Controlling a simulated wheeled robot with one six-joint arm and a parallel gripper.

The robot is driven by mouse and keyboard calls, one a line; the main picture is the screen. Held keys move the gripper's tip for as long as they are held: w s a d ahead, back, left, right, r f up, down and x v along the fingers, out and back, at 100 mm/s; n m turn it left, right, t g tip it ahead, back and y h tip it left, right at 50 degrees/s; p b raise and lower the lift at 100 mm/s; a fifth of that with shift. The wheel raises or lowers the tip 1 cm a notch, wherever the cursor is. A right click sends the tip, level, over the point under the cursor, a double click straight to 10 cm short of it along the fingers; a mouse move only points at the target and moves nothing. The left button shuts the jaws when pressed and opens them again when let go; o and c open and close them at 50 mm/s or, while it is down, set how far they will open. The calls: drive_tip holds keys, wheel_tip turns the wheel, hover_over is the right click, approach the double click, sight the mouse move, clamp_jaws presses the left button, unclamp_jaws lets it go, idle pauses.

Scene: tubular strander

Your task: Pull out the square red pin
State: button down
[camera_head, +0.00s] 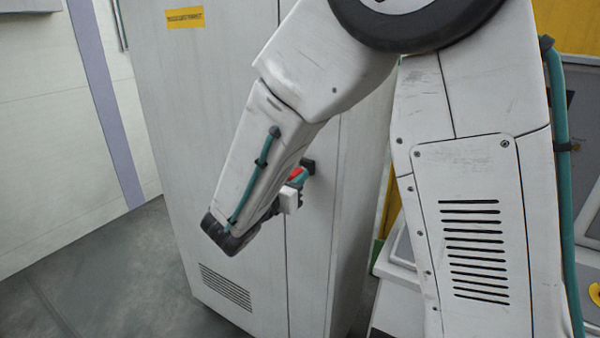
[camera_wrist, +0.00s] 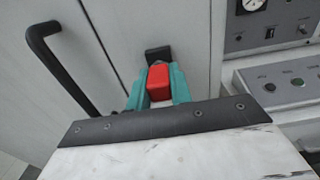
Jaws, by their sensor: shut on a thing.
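The square red pin (camera_wrist: 159,78) shows in the wrist view between the two teal fingers of my gripper (camera_wrist: 158,88), which is shut on it. Behind the pin is a black block (camera_wrist: 158,54) on the grey cabinet door. I cannot tell how far the pin sits in the block. In the head view a bit of the red pin (camera_head: 296,174) shows past my forearm, next to the black block (camera_head: 308,166). My gripper (camera_head: 298,179) is mostly hidden there behind the arm.
The grey cabinet (camera_head: 215,70) has a yellow label (camera_head: 185,18) and a low vent (camera_head: 226,287). In the wrist view a black handle (camera_wrist: 66,72) stands to the left, and a control panel with a gauge (camera_wrist: 253,4) and buttons (camera_wrist: 298,82) to the right. Grey floor lies at lower left.

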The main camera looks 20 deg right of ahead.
drive_tip(key=shift+v, duration=2.2)
drive_tip(key=shift+w, duration=0.1)
